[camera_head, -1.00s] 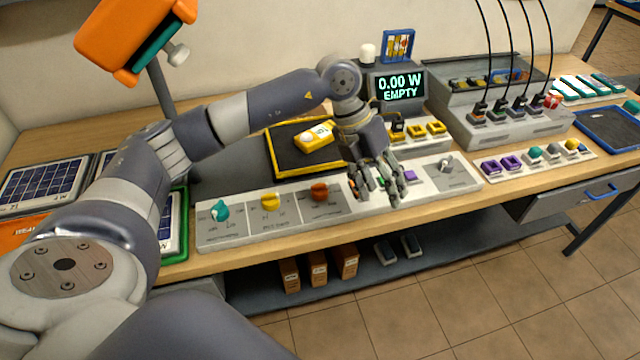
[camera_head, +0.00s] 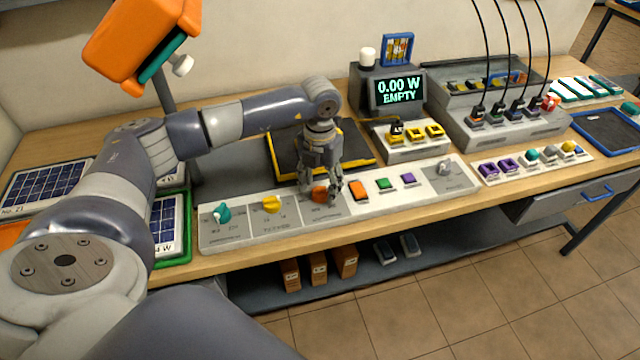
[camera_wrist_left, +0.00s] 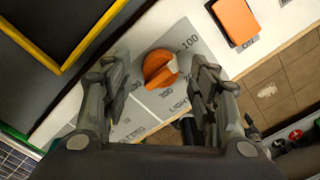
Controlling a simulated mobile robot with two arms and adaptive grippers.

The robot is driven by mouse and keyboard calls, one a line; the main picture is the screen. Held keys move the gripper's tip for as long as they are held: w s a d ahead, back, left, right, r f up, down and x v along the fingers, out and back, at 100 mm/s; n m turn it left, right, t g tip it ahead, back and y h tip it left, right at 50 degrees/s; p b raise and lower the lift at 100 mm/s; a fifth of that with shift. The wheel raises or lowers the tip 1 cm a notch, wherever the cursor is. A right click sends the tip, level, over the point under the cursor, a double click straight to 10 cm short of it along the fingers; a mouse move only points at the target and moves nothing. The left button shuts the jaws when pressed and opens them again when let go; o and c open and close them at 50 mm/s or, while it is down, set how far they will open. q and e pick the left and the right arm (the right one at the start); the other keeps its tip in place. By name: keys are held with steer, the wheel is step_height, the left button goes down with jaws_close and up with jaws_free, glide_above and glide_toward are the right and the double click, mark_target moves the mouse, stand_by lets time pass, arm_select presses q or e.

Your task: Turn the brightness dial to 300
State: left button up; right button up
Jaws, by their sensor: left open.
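An orange dial (camera_head: 319,195) sits on the pale control panel on the bench. In the left wrist view, the orange dial (camera_wrist_left: 159,69) has a printed scale around it with 100 readable at its upper right and a partly hidden word beginning LIGHT below. I cannot tell which mark its pointer is on. My left gripper (camera_head: 321,187) is above the dial. In the left wrist view, the fingers of my left gripper (camera_wrist_left: 161,72) are open, one on each side of the dial, with gaps to it. My right gripper is not in view.
A teal knob (camera_head: 222,213) and a yellow knob (camera_head: 271,204) are left of the dial. An orange button (camera_head: 360,190), a green button (camera_head: 384,184) and a purple button (camera_head: 408,179) are to its right. A display (camera_head: 398,90) reads 0.00 W EMPTY. A black yellow-edged tray (camera_head: 283,160) lies behind.

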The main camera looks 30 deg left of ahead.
arm_select(q)
steer(key=shift+f, duration=0.6)
steer(key=c, duration=1.1)
